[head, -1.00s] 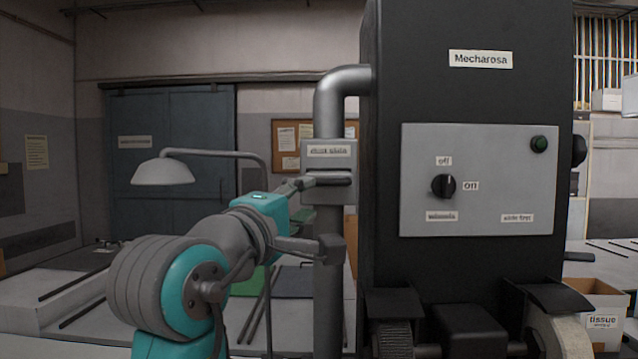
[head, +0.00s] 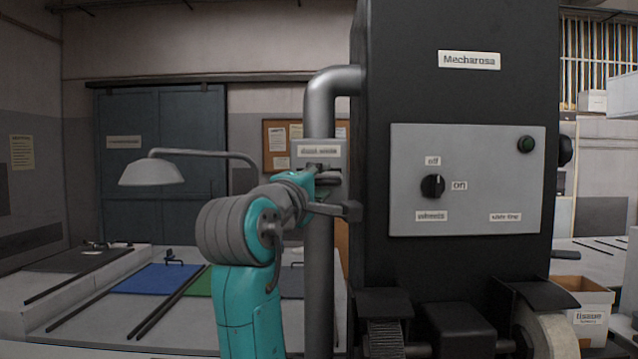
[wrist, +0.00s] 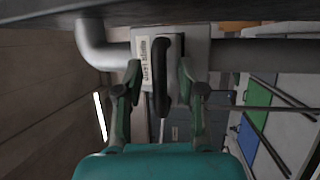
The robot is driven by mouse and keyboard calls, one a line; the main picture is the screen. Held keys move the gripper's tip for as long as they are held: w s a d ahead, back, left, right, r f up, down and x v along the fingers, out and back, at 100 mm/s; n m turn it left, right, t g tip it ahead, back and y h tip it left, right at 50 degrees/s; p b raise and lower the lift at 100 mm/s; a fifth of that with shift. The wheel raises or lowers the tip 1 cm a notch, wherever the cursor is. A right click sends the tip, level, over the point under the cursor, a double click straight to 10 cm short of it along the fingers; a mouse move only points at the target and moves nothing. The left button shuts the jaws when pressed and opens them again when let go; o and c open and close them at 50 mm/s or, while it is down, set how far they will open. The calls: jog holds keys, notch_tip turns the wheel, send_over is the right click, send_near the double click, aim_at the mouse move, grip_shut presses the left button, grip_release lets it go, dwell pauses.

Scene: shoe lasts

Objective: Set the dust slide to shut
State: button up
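The dust slide is a grey box (head: 334,158) on the grey pipe left of the black machine, with a small label on its front. In the wrist view its dark loop-shaped handle (wrist: 162,75) stands out from the grey housing (wrist: 195,50), beside the label. My gripper (wrist: 159,72) is open, with one finger on each side of the handle and visible gaps between. In the head view my gripper (head: 324,186) is at the front of the box. My arm hides part of the handle there, and I cannot tell the slide's position.
A lamp (head: 150,174) and a bench with blue (head: 150,279) and green mats lie left.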

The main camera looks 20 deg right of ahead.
grip_shut()
jog(key=shift+w+d, duration=0.35)
jog(key=shift+w, duration=0.8)
jog(key=shift+w+d, duration=0.4)
jog(key=shift+w, duration=0.8)
jog(key=shift+w+d, duration=0.35)
jog(key=shift+w, duration=0.8)
grip_release()
jog(key=shift+w, duration=0.1)
jog(key=v, duration=1.2)
